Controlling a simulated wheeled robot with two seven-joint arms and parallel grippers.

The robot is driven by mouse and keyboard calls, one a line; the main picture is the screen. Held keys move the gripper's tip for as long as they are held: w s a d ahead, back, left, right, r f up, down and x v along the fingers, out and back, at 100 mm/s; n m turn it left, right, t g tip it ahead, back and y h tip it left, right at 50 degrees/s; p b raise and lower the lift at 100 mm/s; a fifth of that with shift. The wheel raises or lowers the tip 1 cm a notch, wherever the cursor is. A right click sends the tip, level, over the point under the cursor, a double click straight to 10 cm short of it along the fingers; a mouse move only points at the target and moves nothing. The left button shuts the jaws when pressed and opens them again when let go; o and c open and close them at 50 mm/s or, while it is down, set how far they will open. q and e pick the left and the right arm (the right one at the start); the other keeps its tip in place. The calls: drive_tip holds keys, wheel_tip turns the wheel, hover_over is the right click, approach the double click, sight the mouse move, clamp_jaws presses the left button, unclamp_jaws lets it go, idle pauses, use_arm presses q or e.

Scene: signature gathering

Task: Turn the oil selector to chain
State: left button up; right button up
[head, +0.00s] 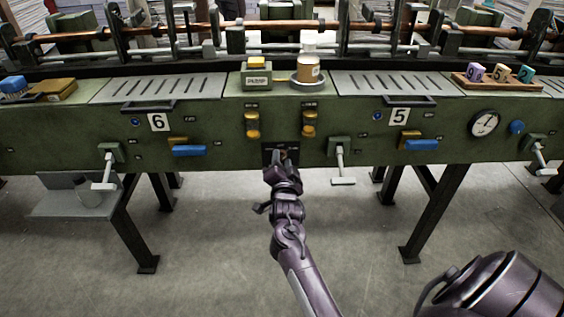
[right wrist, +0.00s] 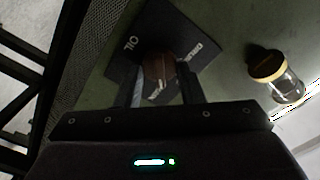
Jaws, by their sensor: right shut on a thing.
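The oil selector is a dark plate (head: 268,151) low on the green machine front, between the stations marked 6 and 5. In the right wrist view the plate (right wrist: 200,42) shows the word OIL at its left and other lettering partly hidden or too blurred to read. A brown knob (right wrist: 160,66) stands on it. My right gripper (head: 283,163) reaches it from below, and its fingers (right wrist: 162,84) are shut on the knob, one on each side. The knob's exact pointing direction is hard to tell. My left gripper is not in view.
Amber oil glasses (head: 252,126) and (head: 309,124) sit above the plate; one glass jar (right wrist: 280,75) shows close by in the wrist view. A T-shaped lever (head: 341,164) sticks out just to the right. A bottle (head: 308,68) stands on top. The floor below is clear.

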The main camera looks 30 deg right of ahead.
idle(0.6)
drive_tip(key=o, duration=0.9)
drive_tip(key=shift+o, duration=0.2)
